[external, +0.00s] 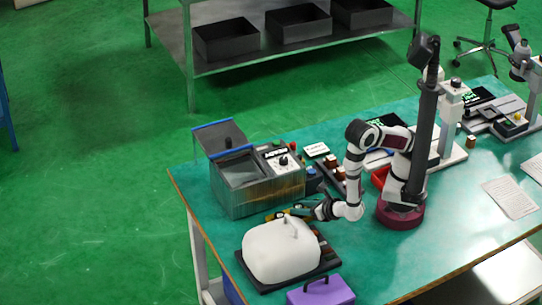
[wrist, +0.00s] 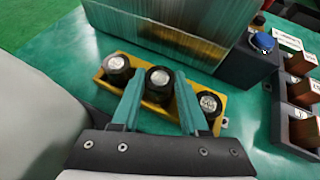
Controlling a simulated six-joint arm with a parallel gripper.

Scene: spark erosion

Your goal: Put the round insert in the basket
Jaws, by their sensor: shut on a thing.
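In the wrist view, several black round inserts with silver tops sit in a yellow holder (wrist: 150,57). One is at the left (wrist: 117,65), and one is at the right (wrist: 209,103). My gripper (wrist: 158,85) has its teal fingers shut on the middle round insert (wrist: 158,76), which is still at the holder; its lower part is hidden. In the external view my gripper (external: 304,208) is low beside the metal machine, and the insert is too small to make out. No basket is clearly identifiable; the machine has an open-topped grey compartment (external: 241,172) with a raised lid.
The metal machine (external: 262,198) stands close behind the holder. A white rounded cover (external: 281,252) is in front, with a purple box (external: 321,293) near it. A block with a blue button (wrist: 263,42) and compartments stands at the right in the wrist view.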

